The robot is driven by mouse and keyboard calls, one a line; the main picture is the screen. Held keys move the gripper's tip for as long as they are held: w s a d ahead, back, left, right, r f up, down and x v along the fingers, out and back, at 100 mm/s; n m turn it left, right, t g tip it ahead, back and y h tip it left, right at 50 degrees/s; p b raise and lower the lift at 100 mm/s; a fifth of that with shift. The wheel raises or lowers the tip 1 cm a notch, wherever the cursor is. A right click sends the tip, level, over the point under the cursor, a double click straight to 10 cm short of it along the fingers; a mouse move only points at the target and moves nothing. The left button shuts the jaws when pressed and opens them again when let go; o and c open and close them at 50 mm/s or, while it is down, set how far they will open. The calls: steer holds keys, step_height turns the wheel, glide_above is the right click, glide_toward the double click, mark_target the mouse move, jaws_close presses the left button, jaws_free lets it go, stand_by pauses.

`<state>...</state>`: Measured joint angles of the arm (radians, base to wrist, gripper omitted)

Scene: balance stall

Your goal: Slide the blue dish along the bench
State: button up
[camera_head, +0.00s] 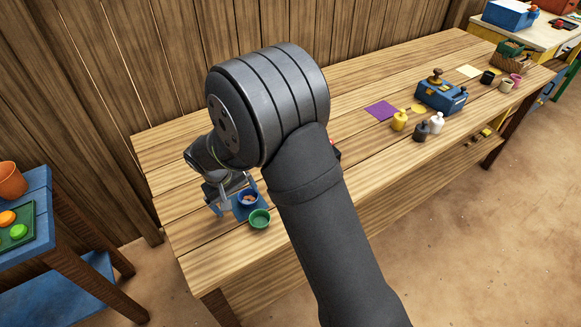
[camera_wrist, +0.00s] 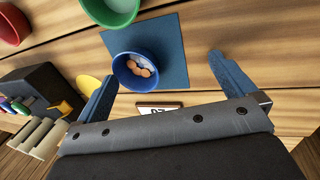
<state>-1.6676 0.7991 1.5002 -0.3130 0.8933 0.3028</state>
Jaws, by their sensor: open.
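The blue dish (camera_wrist: 120,78) holds several small orange-brown pieces and something pale. It stands on a flat blue square (camera_wrist: 172,42), near its edge, and also shows in the head view (camera_head: 247,206). A green dish (camera_wrist: 108,10) stands just beyond it in the wrist view, and closer to the bench's front edge in the head view (camera_head: 259,219). My gripper (camera_wrist: 163,77) is open and empty, its blue fingers wide apart. The blue dish shows between the fingers in the wrist view, nearer the left one; contact cannot be told. The head view shows my gripper (camera_head: 233,192) low over the bench.
A small label with dark marks (camera_wrist: 158,108) lies near my gripper. The wrist view also shows a red bowl (camera_wrist: 12,25), a yellow disc (camera_wrist: 88,86) and a dark box (camera_wrist: 40,88). Weights (camera_head: 399,121) and a blue device (camera_head: 440,97) stand farther right on the bench (camera_head: 350,85).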

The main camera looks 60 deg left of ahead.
step_height(320, 180, up, 10)
steer(key=w+a+r+g, duration=0.1)
steer(key=w, duration=0.1)
step_height(320, 180, up, 11)
steer(key=g, duration=0.2)
glide_above(241, 198)
steer(key=w+d, duration=0.1)
steer(key=d, duration=0.1)
step_height(241, 198, down, 9)
steer(key=shift+a+f, duration=0.2)
steer(key=shift+a, duration=0.05)
step_height(241, 198, up, 10)
stand_by(1.3)
